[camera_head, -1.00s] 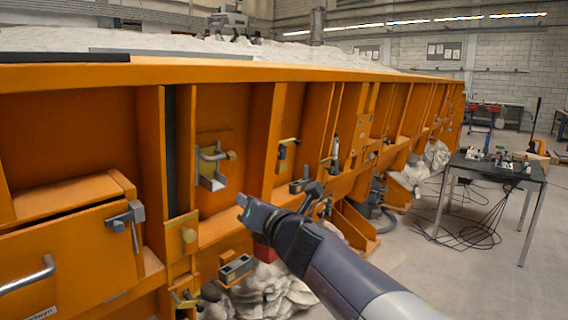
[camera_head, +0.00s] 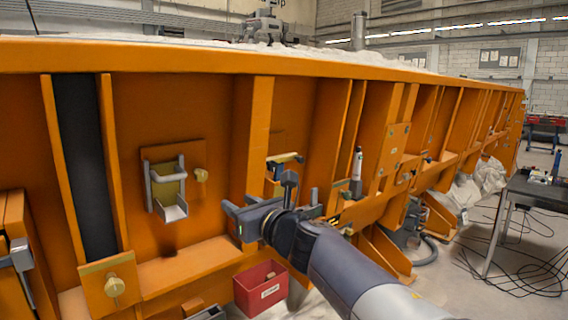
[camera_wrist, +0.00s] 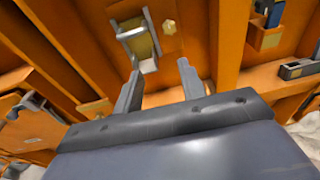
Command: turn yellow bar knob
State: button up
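A grey metal bracket (camera_head: 151,186) with a yellowish bar or plate (camera_head: 169,191) inside it is fixed on an orange panel. A small yellow knob (camera_head: 200,175) sticks out just right of it. I cannot tell which yellow part the task names. A larger yellow knob (camera_head: 115,286) is on a plate lower left. My gripper (camera_head: 236,212) is right of the bracket and small knob, apart from both. In the wrist view my gripper (camera_wrist: 159,67) is open and empty, its fingers pointing toward the bracket (camera_wrist: 122,33) and small knob (camera_wrist: 169,27).
Orange vertical ribs (camera_head: 259,135) stand out from the wall. A red bin (camera_head: 261,288) is below my gripper. A clamp-like fitting (camera_head: 285,160) and a grey cylinder (camera_head: 357,164) are farther right. A dark table (camera_head: 540,191) with cables under it stands at right.

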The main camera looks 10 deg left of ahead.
aim_at(272, 165)
jog(key=i, duration=0.5)
jog(key=i+l, duration=0.15)
jog(key=i, duration=0.3)
